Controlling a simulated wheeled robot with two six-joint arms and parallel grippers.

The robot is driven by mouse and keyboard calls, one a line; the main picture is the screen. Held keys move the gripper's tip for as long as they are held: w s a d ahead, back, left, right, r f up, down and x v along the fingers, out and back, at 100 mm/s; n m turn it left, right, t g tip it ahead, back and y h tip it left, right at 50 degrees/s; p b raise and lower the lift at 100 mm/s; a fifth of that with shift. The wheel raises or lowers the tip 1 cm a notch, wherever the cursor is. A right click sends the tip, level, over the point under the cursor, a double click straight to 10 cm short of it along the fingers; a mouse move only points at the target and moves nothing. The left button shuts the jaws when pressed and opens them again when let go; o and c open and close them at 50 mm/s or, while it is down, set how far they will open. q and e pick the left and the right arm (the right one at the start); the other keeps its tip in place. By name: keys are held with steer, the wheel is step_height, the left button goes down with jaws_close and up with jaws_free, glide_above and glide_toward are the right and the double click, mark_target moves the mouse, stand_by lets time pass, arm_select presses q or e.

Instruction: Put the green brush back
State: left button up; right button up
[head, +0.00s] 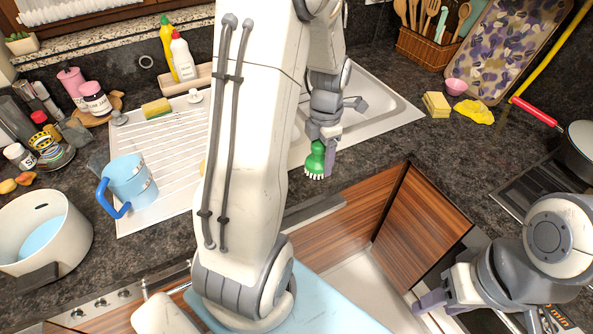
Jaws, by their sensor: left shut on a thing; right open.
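The green brush (315,160) has a rounded green body and white bristles pointing down. My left gripper (323,150) is shut on it and holds it in front of the sink (385,110), near the counter's front part. Part of the brush is hidden by the fingers. My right gripper (428,303) is open and empty at the lower right, in front of the counter by an open cabinet.
A white drainboard (178,150) holds a blue cup (132,182) and a sponge (156,108). A tray with two bottles (182,55) stands behind it. Yellow sponges (436,104), a pink bowl (456,87) and a yellow cloth (474,112) lie right of the sink. A pot (577,150) stands far right.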

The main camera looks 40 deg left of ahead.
arm_select(q)
steer(key=a+f, duration=0.1)
steer(key=a, duration=0.1)
steer(key=s+a+f, duration=0.1)
steer(key=a, duration=0.1)
steer(key=a+f+p, duration=0.1)
steer(key=a+f, duration=0.1)
steer(key=shift+s+a, duration=0.1)
steer(key=shift+s, duration=0.25)
step_height(320, 180, down, 3)
steer(key=shift+f+p, duration=0.1)
steer(key=shift+p, duration=0.25)
steer(key=shift+f, duration=0.35)
steer(key=shift+f, duration=0.15)
steer(key=o, duration=1.5)
